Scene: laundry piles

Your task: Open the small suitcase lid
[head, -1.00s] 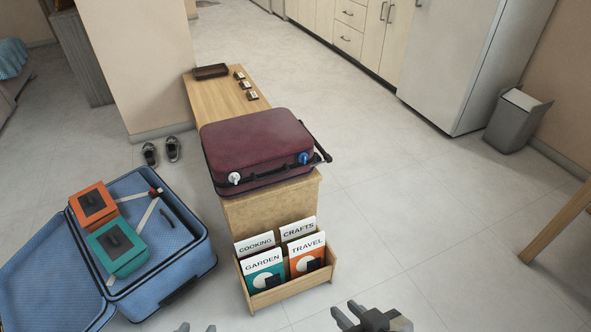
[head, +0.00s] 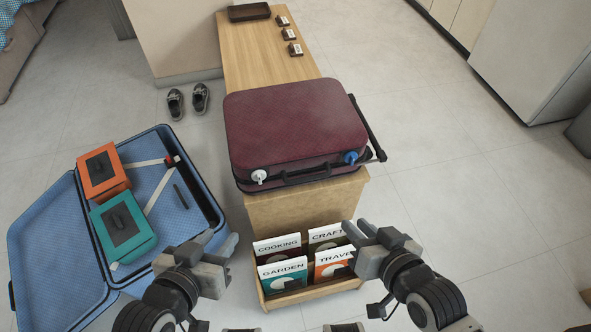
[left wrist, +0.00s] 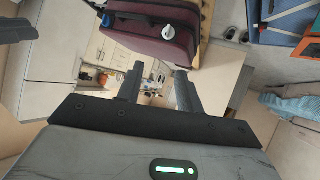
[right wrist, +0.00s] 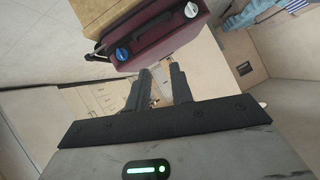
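The small maroon suitcase (head: 295,120) lies flat with its lid shut on the near end of a wooden bench. Its front side has a white latch knob (head: 259,176) at left, a blue one (head: 351,157) at right and a dark handle (head: 306,174) between. The suitcase also shows in the left wrist view (left wrist: 145,40) and right wrist view (right wrist: 160,42). My left gripper (head: 218,240) is open and empty, in front and left of the suitcase. My right gripper (head: 357,228) is open and empty, in front of its right part. Neither touches it.
A wooden book box (head: 311,294) with several books stands before the bench (head: 265,55). An open blue suitcase (head: 60,245) with an orange box (head: 102,172) and a teal box (head: 122,226) lies at left. A dark tray (head: 249,12) sits on the bench's far end.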

